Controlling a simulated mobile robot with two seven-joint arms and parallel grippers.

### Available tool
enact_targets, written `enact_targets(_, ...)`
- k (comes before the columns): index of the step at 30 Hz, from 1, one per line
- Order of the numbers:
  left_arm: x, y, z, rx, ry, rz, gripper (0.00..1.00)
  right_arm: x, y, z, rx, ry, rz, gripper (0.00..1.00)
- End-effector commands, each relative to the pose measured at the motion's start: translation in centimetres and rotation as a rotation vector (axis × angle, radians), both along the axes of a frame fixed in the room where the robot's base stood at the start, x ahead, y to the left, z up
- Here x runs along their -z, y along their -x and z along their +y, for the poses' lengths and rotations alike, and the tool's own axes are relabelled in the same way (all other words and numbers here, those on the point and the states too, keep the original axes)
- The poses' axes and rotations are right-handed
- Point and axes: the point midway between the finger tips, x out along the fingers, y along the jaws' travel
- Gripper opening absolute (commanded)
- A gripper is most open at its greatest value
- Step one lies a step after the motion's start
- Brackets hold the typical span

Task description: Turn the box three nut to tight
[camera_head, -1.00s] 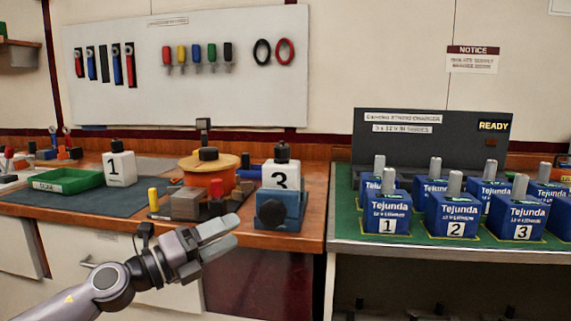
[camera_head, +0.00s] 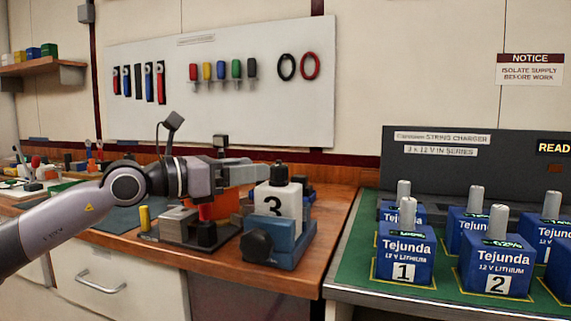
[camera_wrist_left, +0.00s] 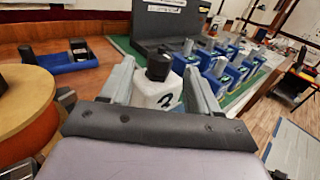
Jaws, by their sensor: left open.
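The white box three (camera_head: 276,203), marked with a 3, sits in a blue vise (camera_head: 285,240) at the right end of the wooden bench. Its black nut (camera_head: 279,173) stands on top. My left gripper (camera_head: 254,173) is just left of the nut, level with it. In the left wrist view the open fingers (camera_wrist_left: 158,88) reach to either side of the black nut (camera_wrist_left: 159,67) and the white box (camera_wrist_left: 157,92). I cannot tell whether either finger touches the nut. My right gripper is not in view.
Blue Tejunda batteries (camera_head: 404,252) with grey posts stand on the green-topped table (camera_head: 360,275) at right. A grey block fixture (camera_head: 180,220) and a yellow peg (camera_head: 144,218) are below my left forearm. A dark charger panel (camera_head: 440,160) stands behind the batteries.

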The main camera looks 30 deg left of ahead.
Motion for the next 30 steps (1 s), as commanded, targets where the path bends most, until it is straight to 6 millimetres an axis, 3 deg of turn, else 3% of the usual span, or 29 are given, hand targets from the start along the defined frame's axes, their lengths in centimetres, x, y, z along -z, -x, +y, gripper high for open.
enact_targets(7,-0.8,-1.8,-1.0,0.005,0.006,-0.003,0.61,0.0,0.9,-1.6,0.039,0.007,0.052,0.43)
enact_targets(18,-0.2,-5.1,-2.5,0.003,0.006,-0.001,0.61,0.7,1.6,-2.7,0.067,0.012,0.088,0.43)
enact_targets(30,0.0,-6.1,-3.0,0.002,0.002,0.001,0.61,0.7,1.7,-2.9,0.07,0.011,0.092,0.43)
